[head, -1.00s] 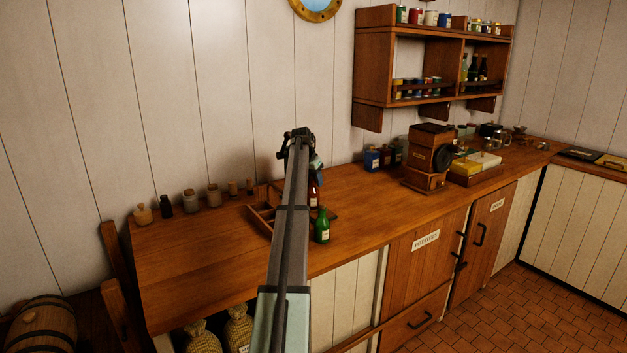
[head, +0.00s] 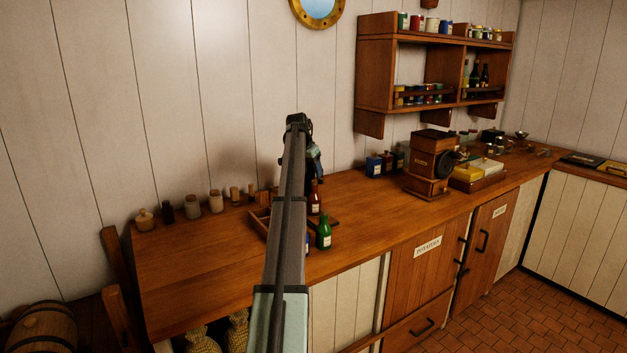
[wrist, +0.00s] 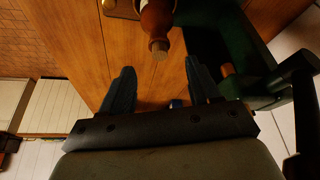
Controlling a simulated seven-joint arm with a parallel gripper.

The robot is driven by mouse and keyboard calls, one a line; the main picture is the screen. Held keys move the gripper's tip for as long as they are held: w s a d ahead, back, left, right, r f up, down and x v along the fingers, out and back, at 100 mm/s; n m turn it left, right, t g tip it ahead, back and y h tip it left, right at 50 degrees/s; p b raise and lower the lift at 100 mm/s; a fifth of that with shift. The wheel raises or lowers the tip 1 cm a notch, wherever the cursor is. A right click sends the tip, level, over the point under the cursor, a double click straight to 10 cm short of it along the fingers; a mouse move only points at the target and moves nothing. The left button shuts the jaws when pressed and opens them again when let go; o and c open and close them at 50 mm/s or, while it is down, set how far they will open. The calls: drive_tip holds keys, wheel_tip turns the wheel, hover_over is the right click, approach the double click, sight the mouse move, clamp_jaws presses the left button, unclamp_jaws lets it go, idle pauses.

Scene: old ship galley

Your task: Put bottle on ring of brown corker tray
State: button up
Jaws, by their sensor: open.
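A brown bottle (head: 315,200) with a pale label stands upright on the counter, just right of my arm. In the wrist view the brown bottle (wrist: 157,20) shows its neck and cork pointing toward my gripper, ahead of the fingers and apart from them. My gripper (wrist: 160,85) is open and empty; in the head view my gripper (head: 315,165) is above the brown bottle. A green bottle (head: 323,232) stands in front of the brown one. I cannot clearly make out the corker tray or its ring; my arm hides part of that area.
A dark green body (wrist: 222,45) with a dark lever lies close right of the fingers. A wooden compartment tray (head: 258,222) is partly behind my arm. Small jars (head: 192,205) line the counter's back left. A wooden grinder (head: 430,160) stands right. The counter (head: 370,215) between is clear.

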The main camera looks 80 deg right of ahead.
drive_tip(key=shift+v, duration=2.05)
